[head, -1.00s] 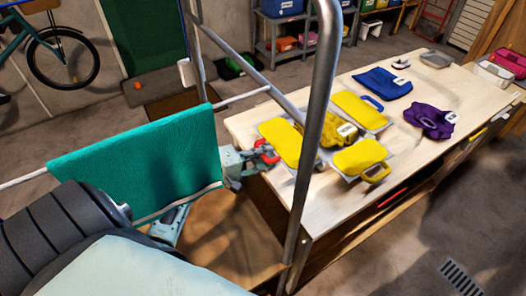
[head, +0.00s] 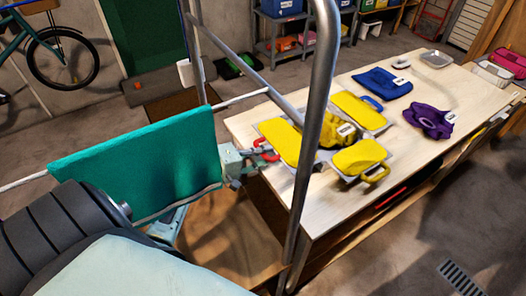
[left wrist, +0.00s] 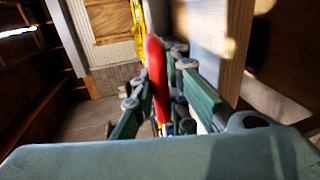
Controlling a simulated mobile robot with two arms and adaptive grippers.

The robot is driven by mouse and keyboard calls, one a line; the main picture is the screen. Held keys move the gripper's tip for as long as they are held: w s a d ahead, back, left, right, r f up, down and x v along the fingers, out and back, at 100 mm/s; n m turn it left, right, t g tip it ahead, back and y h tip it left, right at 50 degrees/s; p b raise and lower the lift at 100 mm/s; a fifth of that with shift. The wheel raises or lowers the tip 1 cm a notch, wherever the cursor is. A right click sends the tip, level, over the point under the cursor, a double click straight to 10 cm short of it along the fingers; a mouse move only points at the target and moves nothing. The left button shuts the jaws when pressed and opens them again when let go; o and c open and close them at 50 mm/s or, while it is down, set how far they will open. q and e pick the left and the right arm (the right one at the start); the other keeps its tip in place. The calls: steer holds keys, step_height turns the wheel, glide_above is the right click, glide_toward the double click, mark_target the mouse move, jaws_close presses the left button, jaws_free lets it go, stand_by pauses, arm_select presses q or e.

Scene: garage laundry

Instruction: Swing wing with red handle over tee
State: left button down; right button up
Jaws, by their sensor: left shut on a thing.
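The folding board lies on the pale worktop. Its left yellow wing (head: 278,137) lies flat, with the red handle (head: 264,148) at its left edge. A yellow tee (head: 338,134) with a white label is in the middle, partly hidden by a metal post. My left gripper (head: 252,160) is at the worktop's left edge, shut on the red handle, which also shows upright between the fingers in the left wrist view (left wrist: 155,75). The wing with the blue handle (head: 360,109) and the one with the yellow handle (head: 358,157) lie flat. My right gripper is out of view.
A metal rack post (head: 314,140) rises between my view and the board. A teal towel (head: 140,158) hangs from a rail over my left arm.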

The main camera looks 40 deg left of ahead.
arm_select(q)
step_height(320, 180, up, 8)
steer(key=w+p, duration=0.2)
steer(key=shift+w+d+r, duration=0.15)
steer(key=shift+d, duration=0.3)
stand_by(0.3)
